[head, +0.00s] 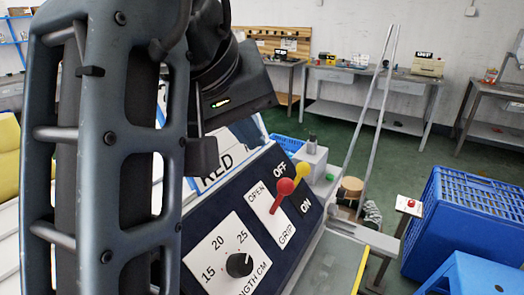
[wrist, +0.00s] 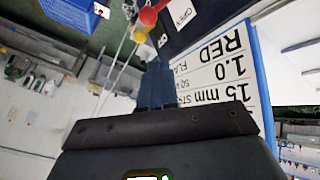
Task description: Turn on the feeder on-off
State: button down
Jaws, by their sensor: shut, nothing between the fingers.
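A dark blue control panel (head: 258,232) carries a lever with a yellow knob (head: 302,170) by the OFF and ON labels. The yellow knob is at the upper, OFF end, and its base is hidden behind the red knob (head: 285,187) of the OPEN/GRIP lever. In the wrist view the yellow knob (wrist: 140,35) and the red knob (wrist: 149,15) show beyond my fingertips. My gripper (wrist: 155,68) is shut and empty, with its fingers apart from both knobs in the picture. In the head view my arm hides its fingers.
A black dial (head: 239,265) with length numbers is on the panel's near part. A white sign reading RED (wrist: 222,60) stands beside the panel, close to my gripper. Blue crates (head: 465,225) and a red-button post (head: 409,204) are at the right. Workbenches line the back wall.

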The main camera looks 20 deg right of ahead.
send_near(300, 175)
jog(key=w+f, duration=0.1)
jog(key=w+a+f, duration=0.1)
jog(key=shift+w+a+f, duration=0.25)
jog(key=shift+w, duration=0.1)
jog(key=d, duration=0.1)
jog(key=d+f, duration=0.1)
jog(key=d, duration=0.1)
jog(key=shift+w+f+p, duration=0.15)
jog(key=shift+w+p, duration=0.1)
jog(key=shift+p, duration=0.15)
jog(key=shift+w+d+f, duration=0.1)
jog(key=shift+d+f, duration=0.15)
jog(key=shift+d, duration=0.25)
